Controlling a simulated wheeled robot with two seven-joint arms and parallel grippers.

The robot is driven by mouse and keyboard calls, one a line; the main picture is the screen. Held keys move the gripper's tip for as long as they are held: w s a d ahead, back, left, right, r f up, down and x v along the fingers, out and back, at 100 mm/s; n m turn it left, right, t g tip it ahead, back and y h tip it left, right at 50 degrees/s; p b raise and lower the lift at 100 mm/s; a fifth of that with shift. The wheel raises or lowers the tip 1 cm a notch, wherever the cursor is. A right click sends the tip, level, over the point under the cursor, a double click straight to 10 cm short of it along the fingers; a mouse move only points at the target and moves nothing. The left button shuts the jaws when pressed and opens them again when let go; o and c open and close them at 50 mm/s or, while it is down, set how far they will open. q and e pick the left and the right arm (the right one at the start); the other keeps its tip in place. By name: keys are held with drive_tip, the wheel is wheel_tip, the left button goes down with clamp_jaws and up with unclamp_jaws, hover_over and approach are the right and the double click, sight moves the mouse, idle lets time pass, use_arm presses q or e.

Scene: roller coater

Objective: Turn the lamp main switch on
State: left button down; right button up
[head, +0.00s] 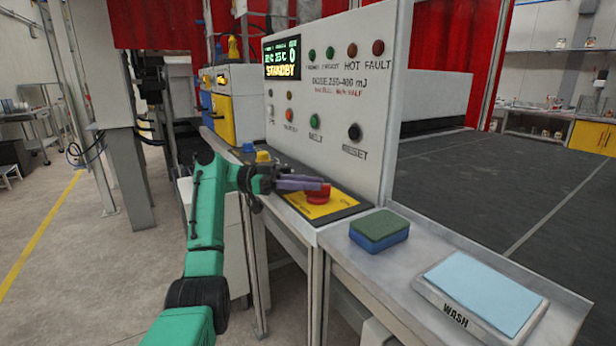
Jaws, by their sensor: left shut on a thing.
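A red knob (318,196) stands on a yellow plate (338,203) set in a dark panel on the bench top, at the foot of the grey control cabinet. The plate's lettering is too small to read. My left gripper (316,186) reaches in from the left with its purple fingers level at the knob, and is shut on it. The fingers hide part of the knob's top, so its exact turn angle cannot be told. The cabinet display (282,58) reads STANDBY. My right gripper is out of view.
The control cabinet (385,100) with lamps and buttons rises right behind the knob. A green and blue sponge (380,230) and a light blue WASH pad (480,290) lie on the bench to the right. A yellow and blue object (263,156) sits behind my left wrist.

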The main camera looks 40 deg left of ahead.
use_arm(q)
drive_tip(key=shift+d+f+m+g, duration=0.15)
drive_tip(key=shift+f+m+g, duration=0.15)
drive_tip(key=shift+f+g, duration=0.1)
drive_tip(key=c, duration=1)
unclamp_jaws()
drive_tip(key=shift+o, duration=1.2)
drive_tip(key=shift+w+d+r, duration=0.1)
drive_tip(key=shift+w, duration=0.1)
drive_tip(key=shift+r, duration=0.1)
